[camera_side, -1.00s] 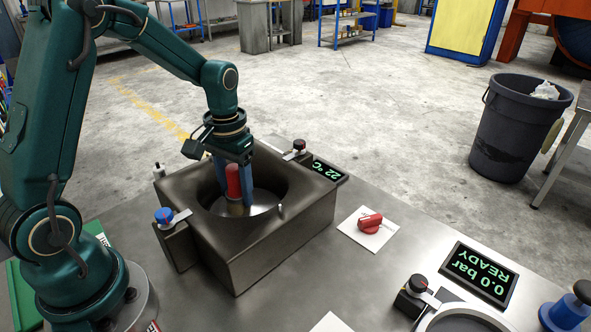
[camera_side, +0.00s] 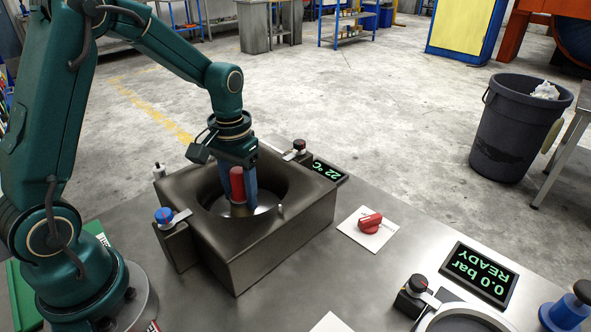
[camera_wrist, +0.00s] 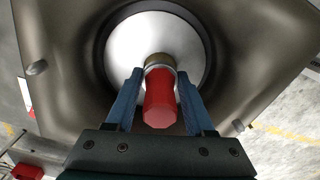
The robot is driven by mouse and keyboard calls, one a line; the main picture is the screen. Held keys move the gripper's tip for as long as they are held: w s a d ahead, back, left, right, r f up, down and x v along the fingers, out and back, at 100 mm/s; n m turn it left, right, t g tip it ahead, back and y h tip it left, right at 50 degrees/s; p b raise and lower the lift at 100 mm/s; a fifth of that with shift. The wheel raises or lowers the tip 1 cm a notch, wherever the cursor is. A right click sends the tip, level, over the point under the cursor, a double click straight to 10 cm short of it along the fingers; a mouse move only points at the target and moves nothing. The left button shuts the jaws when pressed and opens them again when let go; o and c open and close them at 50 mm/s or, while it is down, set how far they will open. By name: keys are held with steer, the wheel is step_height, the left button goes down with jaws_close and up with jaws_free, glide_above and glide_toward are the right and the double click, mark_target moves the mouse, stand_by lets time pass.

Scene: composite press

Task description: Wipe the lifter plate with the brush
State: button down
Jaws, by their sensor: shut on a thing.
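My gripper (camera_wrist: 160,95) is shut on the brush (camera_wrist: 159,103), which has a red handle and a metal collar. The brush also shows between the blue fingers in the side view (camera_side: 237,184). The lifter plate (camera_wrist: 132,38) is a bright round metal disc at the bottom of the round opening in the dark press block (camera_side: 262,243). The brush points down into the opening, over the plate. Its bristles are mostly hidden, so I cannot tell whether they touch the plate.
Clamps with a blue knob (camera_side: 164,215) and a dark knob (camera_side: 299,146) sit at the block's edges. A small pin (camera_side: 281,209) stands on the rim.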

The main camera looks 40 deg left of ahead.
steer(key=shift+d+f, duration=0.1)
steer(key=shift+d, duration=2.15)
step_height(320, 180, up, 7)
